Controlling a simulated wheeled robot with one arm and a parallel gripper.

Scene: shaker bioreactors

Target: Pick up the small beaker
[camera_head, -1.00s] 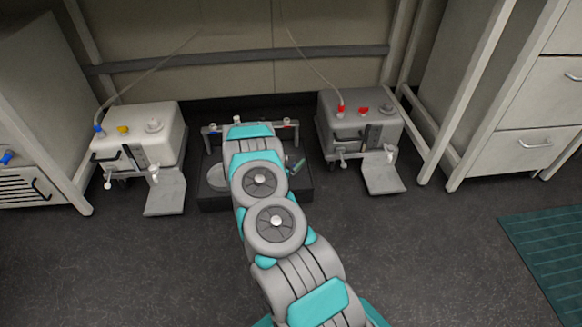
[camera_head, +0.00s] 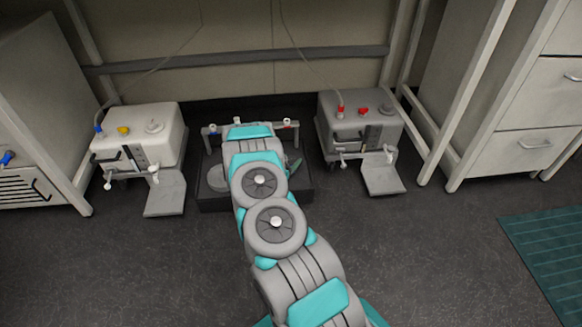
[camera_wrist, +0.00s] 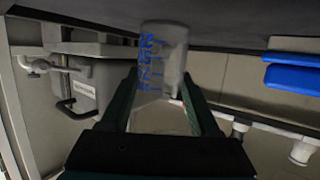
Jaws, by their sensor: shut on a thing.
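The small beaker (camera_wrist: 165,50) is a translucent whitish cup with blue graduation marks, near the top middle of the wrist view. My gripper (camera_wrist: 163,82) has its two dark green fingers closed on either side of it. The picture does not make clear whether the beaker is clear of the dark surface close behind it. In the head view my arm reaches over the dark tray (camera_head: 213,203) between the two boxes and hides the beaker and the gripper's fingertips.
A white box device (camera_head: 150,135) stands left of the tray, and a grey one (camera_head: 360,130) right of it, each with a low front plate. A rail with clamps (camera_head: 288,125) runs behind the tray. A blue object (camera_wrist: 292,75) shows in the wrist view.

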